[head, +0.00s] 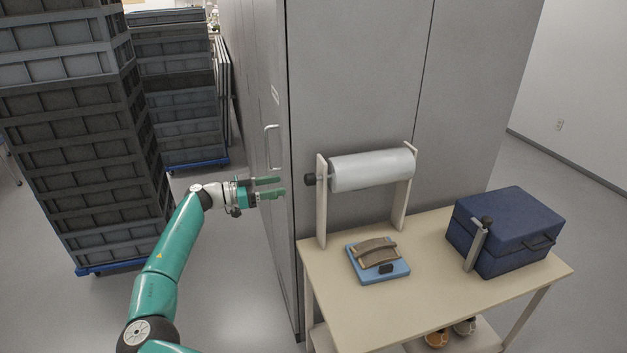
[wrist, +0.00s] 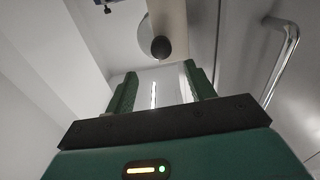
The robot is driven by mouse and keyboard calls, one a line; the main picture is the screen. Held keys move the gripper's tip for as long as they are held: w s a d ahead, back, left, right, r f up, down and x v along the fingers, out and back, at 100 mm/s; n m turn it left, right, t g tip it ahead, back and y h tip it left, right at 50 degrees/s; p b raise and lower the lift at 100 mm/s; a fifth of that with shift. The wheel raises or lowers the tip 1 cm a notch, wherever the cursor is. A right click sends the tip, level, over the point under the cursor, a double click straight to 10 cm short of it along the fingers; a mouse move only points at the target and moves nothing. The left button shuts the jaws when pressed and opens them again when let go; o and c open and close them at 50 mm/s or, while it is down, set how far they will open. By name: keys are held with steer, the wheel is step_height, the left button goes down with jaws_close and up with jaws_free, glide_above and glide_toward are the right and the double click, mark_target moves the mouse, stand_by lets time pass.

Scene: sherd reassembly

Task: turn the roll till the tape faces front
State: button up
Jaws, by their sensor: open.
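A pale grey-white roll (head: 372,171) lies level across a wooden stand (head: 321,204) at the back left of the table. A dark round knob (head: 310,179) sticks out at its left end. No tape can be made out on the side of the roll that shows. My gripper (head: 282,188) is open and empty, to the left of the knob and apart from it, with its fingers pointing right. In the wrist view the dark knob (wrist: 160,47) shows beyond the open fingers, in front of a pale upright of the stand.
The table (head: 345,317) bears a blue pad (head: 395,273) with a curved brown sherd (head: 375,251) and a dark blue box (head: 505,229). A grey cabinet (head: 350,90) with a handle (head: 270,140) stands behind. Stacked grey crates (head: 75,130) stand at the left.

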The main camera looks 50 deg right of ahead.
mark_target(305, 180)
steer(key=x, duration=1.1)
steer(key=shift+w+d+f, duration=0.1)
steer(key=shift+d+f, duration=0.1)
steer(key=c, duration=1)
steer(key=shift+o, duration=0.2)
steer(key=shift+n, duration=0.4)
steer(key=n, duration=0.9)
steer(key=shift+n, duration=0.4)
steer(key=n, duration=0.5)
steer(key=shift+r, duration=0.1)
steer(key=shift+n, duration=2.4)
